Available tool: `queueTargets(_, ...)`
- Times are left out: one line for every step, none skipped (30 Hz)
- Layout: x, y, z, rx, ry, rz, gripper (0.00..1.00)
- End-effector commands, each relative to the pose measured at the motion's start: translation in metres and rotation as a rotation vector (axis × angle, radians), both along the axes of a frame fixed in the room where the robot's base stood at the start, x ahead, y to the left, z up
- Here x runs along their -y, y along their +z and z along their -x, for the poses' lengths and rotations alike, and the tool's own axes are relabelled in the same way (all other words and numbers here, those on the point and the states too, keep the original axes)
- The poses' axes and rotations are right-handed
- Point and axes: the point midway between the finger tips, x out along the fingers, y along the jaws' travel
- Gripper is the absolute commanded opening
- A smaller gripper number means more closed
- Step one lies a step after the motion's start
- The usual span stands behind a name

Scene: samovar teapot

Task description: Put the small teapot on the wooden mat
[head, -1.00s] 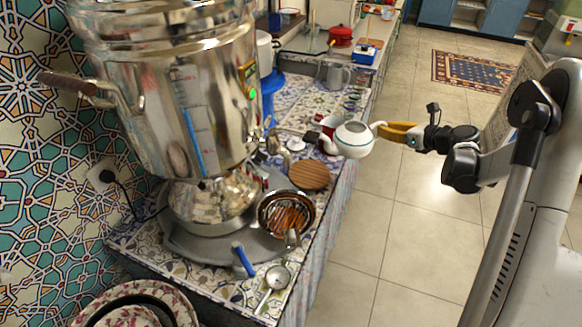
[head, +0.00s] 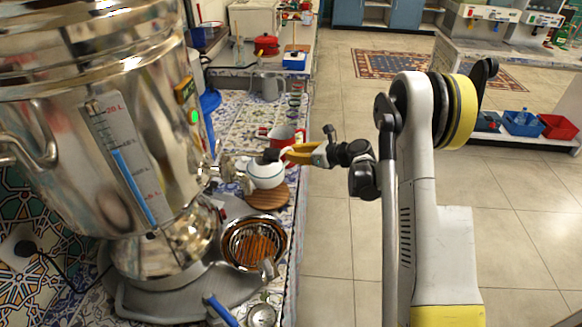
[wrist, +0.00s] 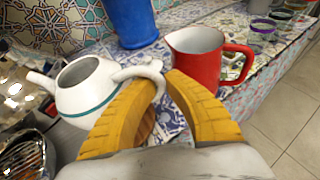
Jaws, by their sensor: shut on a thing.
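The small teapot (head: 265,174) is white with a teal band. In the wrist view the teapot (wrist: 88,92) has an open top, its spout points left and its handle faces me. My gripper (head: 290,154) is shut on the handle, and its yellow fingers (wrist: 165,82) close around it in the wrist view. The round wooden mat (head: 266,200) lies on the tiled counter under the teapot in the head view. Only a sliver of the mat (wrist: 146,128) shows between the fingers in the wrist view. I cannot tell whether the teapot touches it.
The large metal samovar (head: 100,130) stands left of the teapot, its tap close to it. A red pitcher (wrist: 208,68) stands just behind, near my fingers. A metal bowl with a strainer (head: 254,243) sits in front. The counter edge and open floor lie to the right.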

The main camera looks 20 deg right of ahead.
Motion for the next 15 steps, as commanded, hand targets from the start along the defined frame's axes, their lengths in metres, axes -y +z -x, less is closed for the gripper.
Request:
queueTargets(-0.002, -0.002, 0.001, 0.000, 0.000, -0.001, 0.00)
queueTargets(-0.003, -0.003, 0.001, 0.000, 0.000, -0.001, 0.00)
queueTargets(-0.003, -0.006, 0.001, 0.000, -0.002, -0.002, 0.00)
queueTargets(-0.003, -0.009, 0.001, 0.000, -0.002, -0.002, 0.00)
queueTargets(-0.003, -0.013, 0.001, 0.000, -0.002, -0.002, 0.00)
queueTargets(-0.003, -0.020, 0.000, 0.000, -0.002, -0.002, 0.00)
queueTargets(-0.003, -0.025, 0.001, 0.000, -0.002, -0.002, 0.00)
queueTargets(-0.003, -0.031, 0.001, 0.000, -0.001, -0.001, 0.00)
queueTargets(-0.003, -0.037, 0.001, 0.000, -0.001, -0.001, 0.00)
queueTargets(-0.003, -0.041, 0.001, 0.000, -0.001, -0.001, 0.00)
queueTargets(-0.002, -0.043, 0.001, 0.000, -0.001, -0.001, 0.00)
queueTargets(-0.002, -0.043, 0.001, 0.000, -0.001, -0.001, 0.00)
queueTargets(-0.003, -0.042, 0.001, 0.000, -0.001, -0.001, 0.00)
queueTargets(-0.003, -0.042, 0.001, 0.000, -0.001, -0.001, 0.00)
queueTargets(-0.002, -0.041, 0.001, 0.000, -0.001, -0.001, 0.00)
